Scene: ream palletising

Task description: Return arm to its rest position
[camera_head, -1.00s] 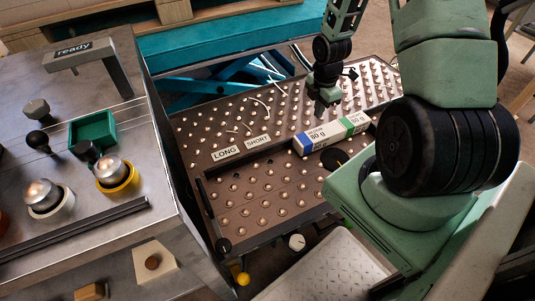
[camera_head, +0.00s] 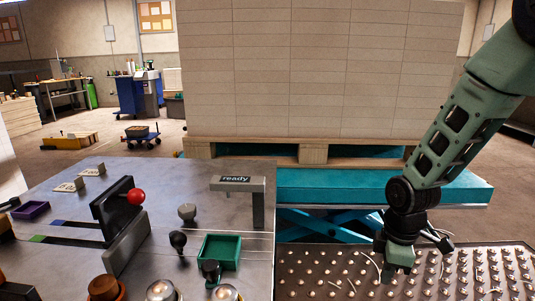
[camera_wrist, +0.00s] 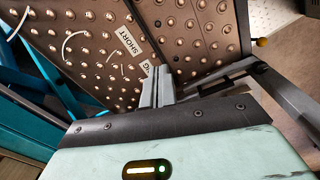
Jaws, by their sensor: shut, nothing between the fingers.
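My gripper (camera_head: 399,272) hangs at the lower right of the head view, above the ball-stud table (camera_head: 330,268). In the wrist view its fingers (camera_wrist: 157,84) are together with nothing between them. Below the fingers the wrist view shows the studded surface (camera_wrist: 100,55) and a label reading SHORT (camera_wrist: 127,41). A second label beside it is partly hidden by the fingers. My green arm comes down from the upper right of the head view.
A tall pallet load (camera_head: 325,70) stands on a teal lift table (camera_head: 330,190) behind the studded table. A metal console (camera_head: 190,200) at left carries a ready sign (camera_head: 236,181), a red-knobbed lever (camera_head: 136,197) and a green tray (camera_head: 219,251).

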